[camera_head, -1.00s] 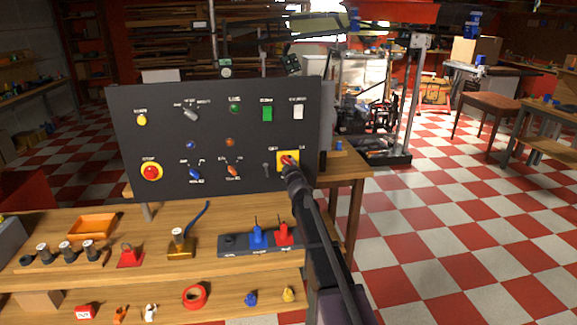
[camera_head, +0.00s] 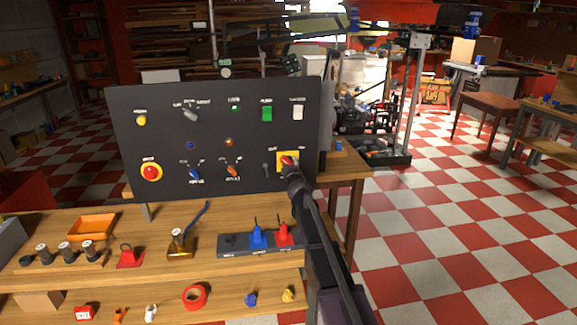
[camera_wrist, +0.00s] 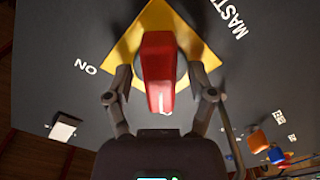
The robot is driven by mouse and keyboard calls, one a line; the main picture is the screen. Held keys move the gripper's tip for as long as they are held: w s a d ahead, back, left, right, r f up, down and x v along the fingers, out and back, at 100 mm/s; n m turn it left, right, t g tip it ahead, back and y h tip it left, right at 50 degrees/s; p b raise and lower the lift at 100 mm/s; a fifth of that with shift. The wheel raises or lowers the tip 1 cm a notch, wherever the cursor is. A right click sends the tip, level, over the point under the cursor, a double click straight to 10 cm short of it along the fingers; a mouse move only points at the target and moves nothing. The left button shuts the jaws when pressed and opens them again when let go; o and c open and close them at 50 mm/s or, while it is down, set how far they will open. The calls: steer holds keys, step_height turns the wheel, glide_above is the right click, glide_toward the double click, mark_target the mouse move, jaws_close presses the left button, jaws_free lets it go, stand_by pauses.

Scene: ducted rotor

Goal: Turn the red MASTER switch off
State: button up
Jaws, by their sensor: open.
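The red MASTER switch (camera_head: 287,160) sits on a yellow plate at the right end of the dark control panel (camera_head: 215,127). In the wrist view its red handle (camera_wrist: 158,72) stands over a grey disc on the yellow plate (camera_wrist: 181,27), with "ON" and part of "MASTER" printed beside it. A white mark shows at the handle's end nearest my gripper. My gripper (camera_wrist: 160,82) is open, with one finger on each side of the handle and visible gaps between. In the head view my gripper (camera_head: 291,172) covers the lower part of the switch.
The panel also carries a red emergency button (camera_head: 151,173), a green switch (camera_head: 267,114), a white switch (camera_head: 298,113) and several knobs. Below, the wooden bench (camera_head: 205,266) holds an orange tray (camera_head: 92,227) and blue and red items. Checkered floor (camera_head: 440,240) lies open to the right.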

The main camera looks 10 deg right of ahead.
steer(key=s, duration=1.2)
stand_by(0.3)
steer(key=s+d+f+m+g+h+p, duration=0.1)
steer(key=s+d+f+m+g+h, duration=0.1)
steer(key=s+d+f+m+g, duration=0.3)
steer(key=s+d+f+m+g+h+p, duration=0.1)
steer(key=s+f+m+g+h+p, duration=0.15)
steer(key=s, duration=0.45)
steer(key=s+a+f+g+y, duration=0.1)
steer(key=s+a+f+g, duration=0.1)
steer(key=s, duration=0.5)
steer(key=s+a+f+m+g+y+p, duration=0.1)
steer(key=s+a+f+g+y, duration=0.1)
steer(key=s+g, duration=0.3)
steer(key=s+a+f+g+y, duration=0.1)
steer(key=s+a+f+g, duration=0.1)
steer(key=s, duration=0.7)
steer(key=shift+s+a+m+g+p, duration=0.25)
steer(key=shift+m+g+p, duration=0.1)
steer(key=shift+g, duration=0.4)
steer(key=shift+y, duration=0.25)
